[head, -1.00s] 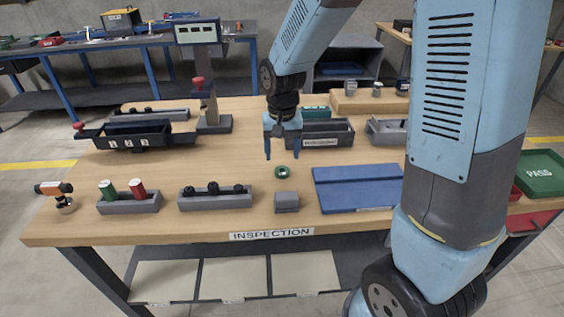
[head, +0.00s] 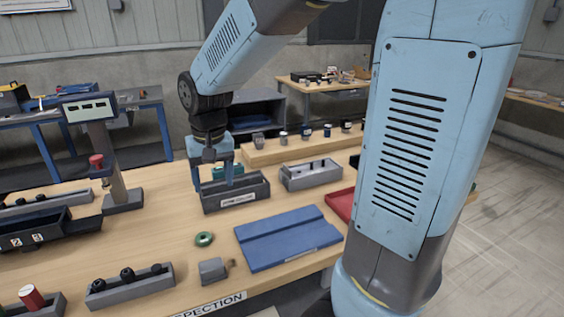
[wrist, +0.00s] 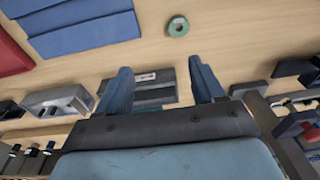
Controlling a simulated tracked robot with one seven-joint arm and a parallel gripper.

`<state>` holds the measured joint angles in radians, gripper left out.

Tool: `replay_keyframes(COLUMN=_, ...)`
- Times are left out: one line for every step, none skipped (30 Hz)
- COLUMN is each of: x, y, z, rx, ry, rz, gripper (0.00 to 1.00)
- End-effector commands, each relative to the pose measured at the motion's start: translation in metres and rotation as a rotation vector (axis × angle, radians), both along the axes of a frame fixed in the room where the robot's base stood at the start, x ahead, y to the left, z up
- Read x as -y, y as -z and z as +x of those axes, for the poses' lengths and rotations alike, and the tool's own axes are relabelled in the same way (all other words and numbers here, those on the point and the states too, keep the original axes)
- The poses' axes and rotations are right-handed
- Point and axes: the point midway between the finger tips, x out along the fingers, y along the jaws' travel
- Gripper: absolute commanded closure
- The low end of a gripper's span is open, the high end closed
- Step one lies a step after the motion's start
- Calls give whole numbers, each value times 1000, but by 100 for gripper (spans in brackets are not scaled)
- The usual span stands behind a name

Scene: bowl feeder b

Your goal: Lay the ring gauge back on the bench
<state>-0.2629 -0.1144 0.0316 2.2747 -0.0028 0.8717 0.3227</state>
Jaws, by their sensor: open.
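The ring gauge, a green ring with a dark centre hole (head: 204,239), lies flat on the wooden bench (head: 150,228), left of the blue mat. It also shows in the wrist view (wrist: 178,26), near the top and beyond my fingertips. My gripper (head: 212,186) is open and empty.
The blue mat (head: 289,238) lies right of the ring, and a small grey block (head: 212,270) sits in front of it. The grey labelled bin (head: 236,197) is behind. A gauge stand (head: 122,198) is at the left. A grey tray of black knobs (head: 130,287) is at front left. Bare bench surrounds the ring.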

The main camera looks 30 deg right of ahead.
Motion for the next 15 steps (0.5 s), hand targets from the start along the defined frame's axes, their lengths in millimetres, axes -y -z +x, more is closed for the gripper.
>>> replay_keyframes(x=11, y=-12, z=-9, rx=29, ry=3, rz=5, gripper=32)
replay_keyframes(x=17, y=-17, z=-13, rx=43, ry=2, rz=7, gripper=32)
replay_keyframes(x=24, y=-25, z=-20, rx=62, ry=1, rz=8, gripper=32)
replay_keyframes(x=30, y=-29, z=-25, rx=76, ry=0, rz=10, gripper=32)
replay_keyframes(x=35, y=-34, z=-30, rx=91, ry=0, rz=11, gripper=32)
replay_keyframes(x=42, y=-41, z=-37, rx=110, ry=-2, rz=11, gripper=32)
replay_keyframes(x=47, y=-45, z=-42, rx=125, ry=-2, rz=11, gripper=32)
replay_keyframes(x=52, y=-49, z=-48, rx=138, ry=-3, rz=11, gripper=32)
replay_keyframes(x=58, y=-55, z=-55, rx=159, ry=-4, rz=11, gripper=32)
replay_keyframes(x=63, y=-58, z=-61, rx=172, ry=-4, rz=10, gripper=32)
replay_keyframes(x=67, y=-62, z=-67, rx=188, ry=-5, rz=9, gripper=32)
replay_keyframes(x=73, y=-66, z=-74, rx=207, ry=-5, rz=8, gripper=32)
replay_keyframes(x=77, y=-70, z=-80, rx=222, ry=-7, rz=6, gripper=32)
replay_keyframes(x=81, y=-72, z=-86, rx=235, ry=-7, rz=4, gripper=32)
replay_keyframes(x=87, y=-76, z=-94, rx=255, ry=-8, rz=1, gripper=32)
